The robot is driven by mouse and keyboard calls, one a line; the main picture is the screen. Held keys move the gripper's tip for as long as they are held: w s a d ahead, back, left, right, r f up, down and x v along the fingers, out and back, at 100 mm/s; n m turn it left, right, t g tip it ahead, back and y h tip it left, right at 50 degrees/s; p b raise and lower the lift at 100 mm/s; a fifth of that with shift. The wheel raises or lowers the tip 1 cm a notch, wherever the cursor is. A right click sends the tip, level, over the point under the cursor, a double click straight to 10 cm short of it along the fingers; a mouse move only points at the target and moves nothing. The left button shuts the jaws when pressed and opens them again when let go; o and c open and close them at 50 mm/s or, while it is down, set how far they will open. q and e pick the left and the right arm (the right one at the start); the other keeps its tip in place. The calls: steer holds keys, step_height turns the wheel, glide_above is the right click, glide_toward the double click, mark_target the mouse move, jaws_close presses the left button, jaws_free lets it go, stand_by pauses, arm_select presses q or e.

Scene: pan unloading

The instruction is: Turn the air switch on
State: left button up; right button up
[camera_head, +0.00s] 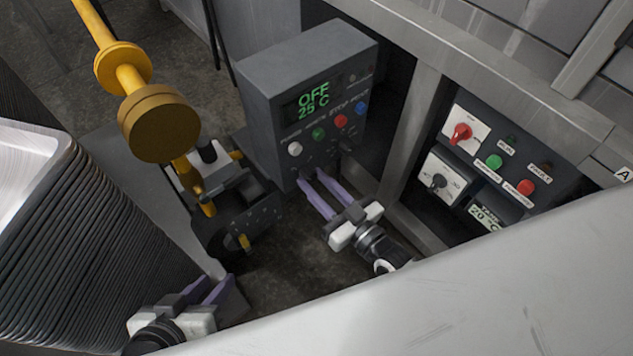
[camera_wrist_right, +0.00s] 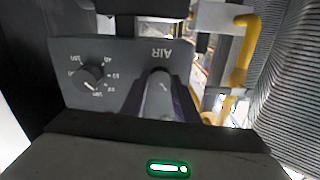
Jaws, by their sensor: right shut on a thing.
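The dark grey control box (camera_head: 265,100) stands at the centre of the head view, its green display reading OFF and 25 C. In the right wrist view, the air switch (camera_wrist_right: 160,94) sits below the upside-down AIR label (camera_wrist_right: 168,53) on the box's lower panel. My right gripper (camera_head: 314,182) reaches up to the bottom of the box's front, and its purple fingers are shut on the switch. The fingers partly hide the switch in the head view. My left gripper (camera_head: 208,286) is at the lower left, empty, with its fingers apart.
A dial with numbers (camera_wrist_right: 89,76) lies beside the AIR switch. A yellow pipe with a valve (camera_head: 160,122) stands left of the box. A second panel (camera_head: 495,160) with knobs and buttons is at the right. A stack of metal trays (camera_head: 50,215) fills the left edge.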

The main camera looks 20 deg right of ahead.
steer(key=m, duration=0.6)
steer(key=shift+m, duration=0.3)
steer(key=m+b, duration=0.1)
steer(key=m, duration=0.4)
steer(key=shift+m, duration=0.3)
steer(key=shift+m+b, duration=0.4)
steer(key=shift+m, duration=1.4)
arm_select(q)
steer(key=shift+w+d+f+m+h+b, duration=0.1)
steer(key=shift+w+d+m+h+b, duration=0.1)
steer(key=shift+d, duration=0.15)
steer(key=shift+w+d+f+m+h+b, duration=0.1)
steer(key=shift+d+b, duration=0.1)
steer(key=shift+d, duration=0.1)
arm_select(e)
steer(key=shift+m, duration=0.5)
arm_select(q)
steer(key=shift+r, duration=0.1)
steer(key=shift+s, duration=0.3)
